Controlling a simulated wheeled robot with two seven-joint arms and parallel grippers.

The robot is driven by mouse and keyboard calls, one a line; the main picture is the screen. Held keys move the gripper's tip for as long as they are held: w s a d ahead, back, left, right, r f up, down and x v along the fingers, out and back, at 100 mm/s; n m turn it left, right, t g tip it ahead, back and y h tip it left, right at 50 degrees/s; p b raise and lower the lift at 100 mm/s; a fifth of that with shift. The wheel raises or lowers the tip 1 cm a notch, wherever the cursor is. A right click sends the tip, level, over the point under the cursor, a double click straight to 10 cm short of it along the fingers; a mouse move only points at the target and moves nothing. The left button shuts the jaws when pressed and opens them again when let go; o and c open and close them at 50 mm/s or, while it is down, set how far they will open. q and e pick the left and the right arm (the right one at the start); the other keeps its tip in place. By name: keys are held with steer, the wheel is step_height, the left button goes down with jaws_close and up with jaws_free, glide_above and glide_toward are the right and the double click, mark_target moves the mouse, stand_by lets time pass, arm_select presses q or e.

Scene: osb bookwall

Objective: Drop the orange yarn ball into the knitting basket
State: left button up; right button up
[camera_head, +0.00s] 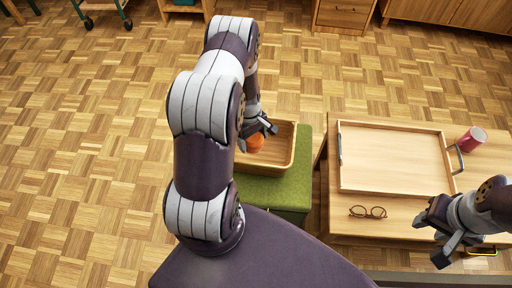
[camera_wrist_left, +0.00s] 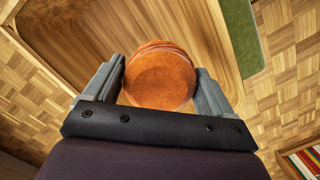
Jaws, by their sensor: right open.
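The orange yarn ball (camera_head: 255,143) shows at my left gripper (camera_head: 262,128), over the wooden basket (camera_head: 287,146). In the left wrist view the ball (camera_wrist_left: 160,78) sits between the two fingers (camera_wrist_left: 162,88), which appear to touch its sides. The basket's inside (camera_wrist_left: 75,35) is behind it; the height of the ball above the basket floor is hard to tell. The basket is a tan, open, rectangular box on a green padded seat (camera_head: 275,190). My right gripper (camera_head: 432,236) is open and empty by the low table's front right.
The low wooden table (camera_head: 330,205) holds a tray (camera_head: 390,160) with metal handles, glasses (camera_head: 368,212) and a red mug (camera_head: 470,139). A dark yellow-edged item (camera_head: 482,251) lies near my right gripper. Parquet floor (camera_head: 90,150) is open at left.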

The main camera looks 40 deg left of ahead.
arm_select(q)
steer(key=shift+o, duration=0.7)
step_height(320, 180, up, 13)
steer(key=a+p, duration=0.1)
steer(key=p, duration=0.2)
steer(key=shift+w+a+f, duration=0.2)
steer(key=shift+a, duration=0.05)
